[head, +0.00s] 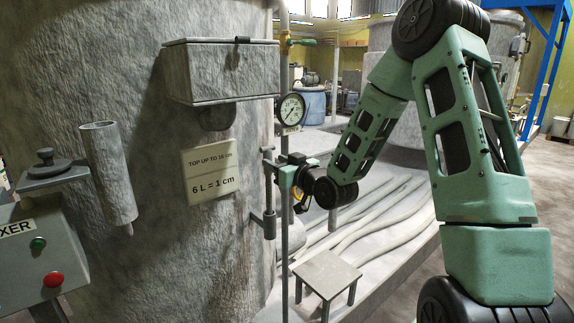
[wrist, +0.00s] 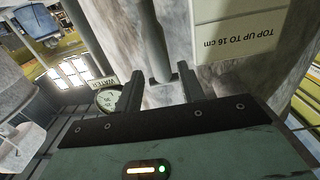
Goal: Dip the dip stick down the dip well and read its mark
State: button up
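The dip stick (head: 268,185) looks like a thin grey upright rod with a short crosspiece at its top, in front of the large stone-grey tank. Its lower part is in a short grey tube, seemingly the dip well (head: 270,224), bracketed to the tank. My gripper (head: 283,176) is beside the rod at its upper part, in front of the tank. In the wrist view a grey rod (wrist: 152,45) lies between the two dark fingers of my gripper (wrist: 160,85), with gaps on both sides. The gripper looks open. No mark on the stick is readable.
A sign (head: 210,171) on the tank reads "TOP UP TO 16 cm" and "6 L = 1 cm". A dial gauge (head: 291,109) sits on a vertical pipe close by. A box (head: 222,72) juts out above. A small stool (head: 327,273) and hoses lie below. A mixer panel (head: 40,262) stands left.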

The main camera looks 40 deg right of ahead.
jog(key=w, duration=0.2)
jog(key=shift+w, duration=0.35)
jog(key=c, duration=0.4)
jog(key=shift+r, duration=0.1)
jog(key=c, duration=0.4)
notch_tip(320, 180, up, 11)
jog(key=p, duration=0.6)
jog(key=shift+p, duration=0.35)
